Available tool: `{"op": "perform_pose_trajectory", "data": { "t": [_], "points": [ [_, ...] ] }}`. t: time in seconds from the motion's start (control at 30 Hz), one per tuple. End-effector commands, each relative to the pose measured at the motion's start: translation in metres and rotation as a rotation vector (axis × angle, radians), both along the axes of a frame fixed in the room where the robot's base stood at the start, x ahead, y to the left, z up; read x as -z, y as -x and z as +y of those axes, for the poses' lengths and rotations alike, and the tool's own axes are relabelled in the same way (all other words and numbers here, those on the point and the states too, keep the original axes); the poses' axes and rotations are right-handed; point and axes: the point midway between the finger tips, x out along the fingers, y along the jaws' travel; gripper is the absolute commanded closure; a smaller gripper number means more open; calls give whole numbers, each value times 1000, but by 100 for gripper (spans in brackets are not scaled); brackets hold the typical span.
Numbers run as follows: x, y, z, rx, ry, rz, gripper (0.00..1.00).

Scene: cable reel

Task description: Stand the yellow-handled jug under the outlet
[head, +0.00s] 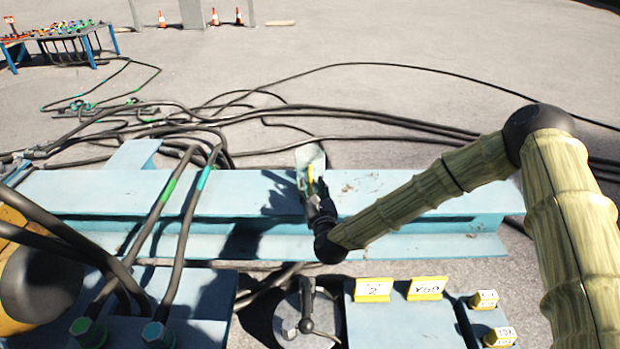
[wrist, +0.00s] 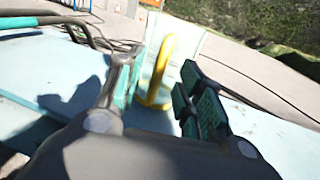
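The jug (head: 308,156) is pale blue-white with a yellow handle (head: 310,180) and appears to stand on the light blue steel beam, at its far side. In the wrist view, the yellow handle (wrist: 157,72) rises between my two fingers, with the pale jug body (wrist: 182,55) behind it. My gripper (head: 314,192) is at the handle side of the jug. In the wrist view, my gripper (wrist: 158,88) is open, with one green-padded finger on each side of the handle. Contact with the handle cannot be made out. No outlet is clearly identifiable.
The light blue beam (head: 420,190) runs across the view. Black cables (head: 180,215) cross its left part. A round grey fitting with a lever (head: 300,318) and yellow labels (head: 373,290) lie in front. A blue table (head: 65,42) and orange cones (head: 214,17) stand far back.

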Motion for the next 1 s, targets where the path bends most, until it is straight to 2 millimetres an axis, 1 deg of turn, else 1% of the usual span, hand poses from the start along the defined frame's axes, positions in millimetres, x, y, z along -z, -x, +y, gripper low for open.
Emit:
{"op": "perform_pose_trajectory", "data": {
  "t": [0.07, 0.2, 0.33, 0.53, 0.57, 0.6, 0.73, 0.77, 1.0],
  "points": [
    [5, -11, 4, -2, 3, -3, 63],
    [3, -25, 6, 0, 2, -2, 63],
    [3, -31, 7, 0, 2, -1, 63],
    [2, -31, 7, 0, 1, 0, 63],
    [2, -31, 7, 0, 1, 0, 66],
    [2, -31, 7, 0, 1, 0, 74],
    [2, -31, 7, 0, 1, 0, 97],
    [2, -31, 6, 0, 1, 0, 100],
    [2, -31, 6, 0, 1, -1, 100]
  ]
}}
